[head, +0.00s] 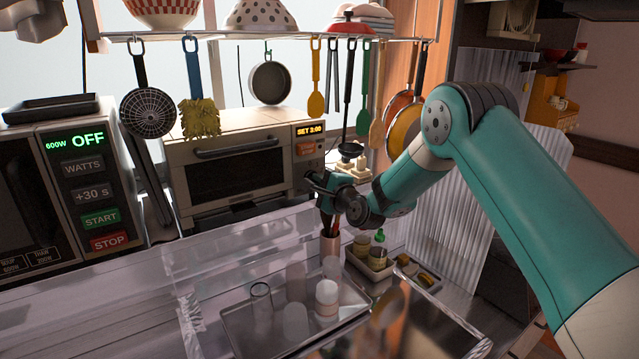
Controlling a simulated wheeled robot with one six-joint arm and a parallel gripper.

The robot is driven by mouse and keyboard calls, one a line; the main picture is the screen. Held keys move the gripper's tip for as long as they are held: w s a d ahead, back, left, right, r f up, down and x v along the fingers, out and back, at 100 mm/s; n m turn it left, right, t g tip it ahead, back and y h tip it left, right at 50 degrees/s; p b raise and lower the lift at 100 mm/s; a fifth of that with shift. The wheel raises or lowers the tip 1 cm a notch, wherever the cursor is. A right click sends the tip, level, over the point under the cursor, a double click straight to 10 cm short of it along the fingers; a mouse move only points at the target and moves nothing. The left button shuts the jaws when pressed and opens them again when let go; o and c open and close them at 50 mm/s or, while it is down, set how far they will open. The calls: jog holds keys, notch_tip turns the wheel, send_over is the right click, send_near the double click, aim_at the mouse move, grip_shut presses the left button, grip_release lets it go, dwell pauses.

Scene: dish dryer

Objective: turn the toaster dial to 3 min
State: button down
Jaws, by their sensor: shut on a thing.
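The toaster (240,165) is a cream oven with a dark glass door and a bar handle, on the counter at the back. Its display (310,130) at the top right of the front reads "SET 3:00" in orange. An orange label or button (306,148) sits just below the display. My gripper (309,180) is at the lower right of the toaster's front panel, shut on the toaster dial. The dial itself is hidden behind the dark gripper, so its pointer cannot be seen.
A microwave (85,180) showing "OFF" stands at the left. Utensils and pans hang from a rack (270,36) above the toaster. A utensil cup (330,245) stands right below my gripper. A clear bin (200,315) fills the front; bottles stand in a tray (375,272) at the right.

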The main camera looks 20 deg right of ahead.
jog(key=shift+f, duration=0.1)
jog(key=c, duration=1.2)
grip_release()
jog(key=shift+d, duration=0.1)
jog(key=b+v, duration=0.9)
jog(key=v, duration=0.8)
jog(key=shift+s, duration=0.2)
